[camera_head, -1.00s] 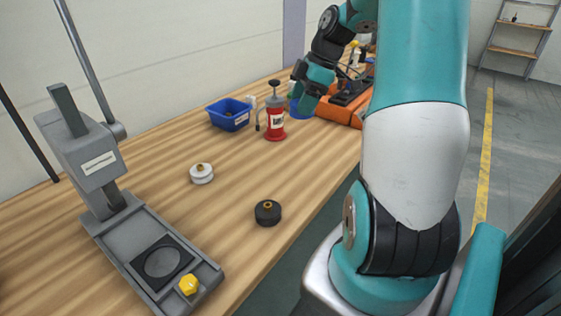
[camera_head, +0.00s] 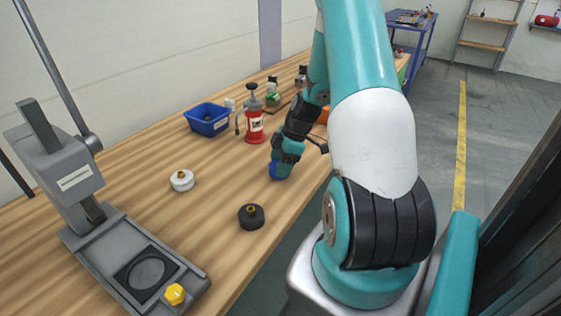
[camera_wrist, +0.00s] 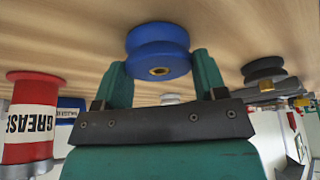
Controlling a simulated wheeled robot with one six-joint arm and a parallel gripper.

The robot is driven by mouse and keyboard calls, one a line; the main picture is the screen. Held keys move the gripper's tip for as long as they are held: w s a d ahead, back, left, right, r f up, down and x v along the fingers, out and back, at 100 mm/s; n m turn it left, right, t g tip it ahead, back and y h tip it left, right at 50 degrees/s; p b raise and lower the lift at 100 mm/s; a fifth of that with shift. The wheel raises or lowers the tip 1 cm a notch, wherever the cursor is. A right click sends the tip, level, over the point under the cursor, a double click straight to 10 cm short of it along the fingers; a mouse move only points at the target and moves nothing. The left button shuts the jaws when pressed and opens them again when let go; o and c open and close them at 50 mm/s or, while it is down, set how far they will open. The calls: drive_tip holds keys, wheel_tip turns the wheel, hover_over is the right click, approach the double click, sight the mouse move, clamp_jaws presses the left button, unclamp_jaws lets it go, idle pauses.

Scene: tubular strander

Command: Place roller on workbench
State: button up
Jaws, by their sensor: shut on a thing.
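A blue roller (camera_wrist: 157,52) with a brass-coloured centre is between the two teal fingers of my gripper (camera_wrist: 158,75) in the wrist view, where the scene appears upside down. My gripper is shut on it. In the head view my gripper (camera_head: 281,164) points down low over the wooden workbench (camera_head: 215,205), and the roller (camera_head: 275,171) shows as a small blue patch at its tip. It is at or just above the bench top; I cannot tell if it touches. My gripper hides part of the roller in the head view.
A black roller (camera_head: 251,217) and a white roller (camera_head: 182,181) stand nearby on the bench. A red grease pump (camera_head: 254,124) and a blue bin (camera_head: 208,120) stand behind. A grey press (camera_head: 70,170) is at the left. Bare wood lies between the rollers.

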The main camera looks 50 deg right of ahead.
drive_tip(key=shift+f, duration=0.2)
drive_tip(key=o, duration=1.4)
drive_tip(key=b+v, duration=0.2)
drive_tip(key=v, duration=1)
drive_tip(key=w+a+r+m+g, duration=0.15)
drive_tip(key=a+r, duration=0.25)
drive_tip(key=a, duration=0.7)
drive_tip(key=w+a+r+n, duration=0.1)
drive_tip(key=w+a+r, duration=0.15)
drive_tip(key=a, duration=0.95)
drive_tip(key=s+a+r+m+g, duration=0.1)
drive_tip(key=s+a+r, duration=0.3)
drive_tip(key=s+a, duration=1.1)
drive_tip(key=a+m, duration=0.1)
drive_tip(key=a, duration=0.3)
drive_tip(key=shift+s+r+y, duration=0.2)
drive_tip(key=shift+s+y, duration=0.05)
drive_tip(key=shift+y, duration=0.05)
